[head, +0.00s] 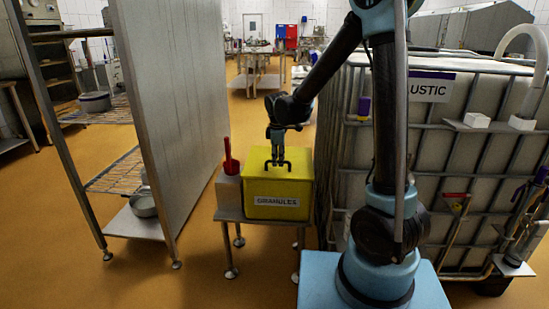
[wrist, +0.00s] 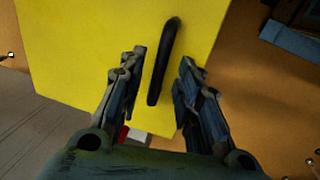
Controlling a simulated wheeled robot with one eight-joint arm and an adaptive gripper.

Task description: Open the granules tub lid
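The yellow granules tub (head: 277,197) stands on a small metal stand, with a label on its front. Its yellow lid (head: 258,171) looks closed, and a black bar handle (head: 287,162) stands up on top. My gripper (head: 277,160) points down just above the lid at the handle. In the wrist view the lid (wrist: 75,50) fills much of the picture. The handle (wrist: 164,62) runs between the two spread fingers of my gripper (wrist: 158,92), with a gap on each side. The fingers do not appear to touch it.
A red scoop (head: 230,157) stands in a pale holder (head: 228,189) left of the tub. A tall grey panel (head: 170,110) rises further left. A large caged tank (head: 440,125) stands close on the right. The stand (head: 228,214) has little bare top.

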